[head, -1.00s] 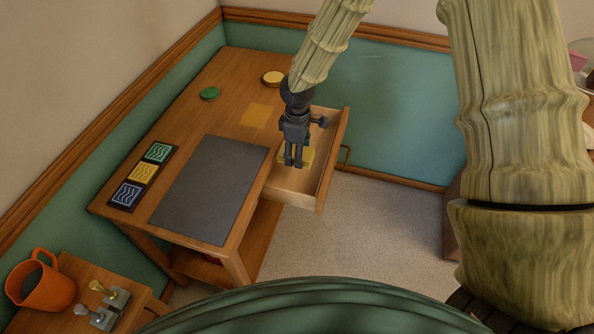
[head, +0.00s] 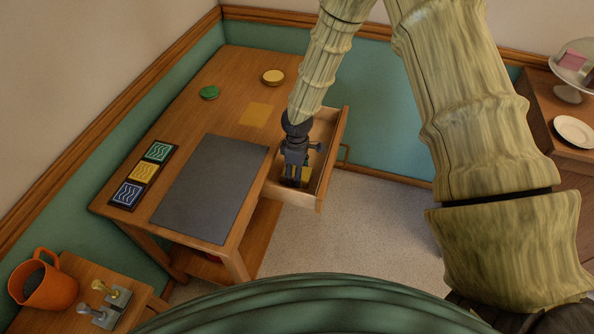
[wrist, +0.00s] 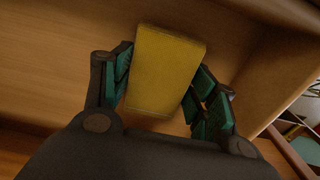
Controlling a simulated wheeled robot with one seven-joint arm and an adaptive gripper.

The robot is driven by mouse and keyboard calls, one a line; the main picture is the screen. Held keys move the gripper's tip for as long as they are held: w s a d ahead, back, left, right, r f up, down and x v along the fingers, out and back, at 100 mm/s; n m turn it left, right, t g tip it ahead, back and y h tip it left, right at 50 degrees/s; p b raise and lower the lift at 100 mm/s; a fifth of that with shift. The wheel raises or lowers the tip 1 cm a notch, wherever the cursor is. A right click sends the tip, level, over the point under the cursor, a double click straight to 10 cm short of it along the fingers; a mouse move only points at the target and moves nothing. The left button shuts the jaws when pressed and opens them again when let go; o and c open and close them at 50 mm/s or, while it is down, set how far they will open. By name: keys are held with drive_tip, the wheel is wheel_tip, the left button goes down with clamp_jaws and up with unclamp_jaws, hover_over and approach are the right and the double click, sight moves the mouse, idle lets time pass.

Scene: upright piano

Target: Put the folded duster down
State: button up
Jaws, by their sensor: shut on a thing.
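The folded duster is a small yellow block, seen in the wrist view (wrist: 166,70) between my fingers and partly hidden behind my gripper in the head view (head: 306,174). My gripper (head: 294,183) points down into the open drawer (head: 333,160) and is shut on the duster. In the wrist view, a teal-padded finger lies along each side of the duster. The wooden drawer floor and walls show around it. I cannot tell whether the duster touches the drawer floor.
The desk (head: 225,80) carries a dark mat (head: 208,188), a yellow square (head: 256,115), a green disc (head: 209,93), a round yellow-topped tin (head: 273,77) and a patterned tile strip (head: 143,174). An orange mug (head: 45,287) stands at lower left. A white plate (head: 574,131) is at right.

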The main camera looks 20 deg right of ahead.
drive_tip(key=shift+f, duration=0.1)
drive_tip(key=o, duration=1)
wheel_tip(320, 180, up, 12)
drive_tip(key=shift+r+b, duration=0.2)
drive_tip(key=shift+b, duration=0.25)
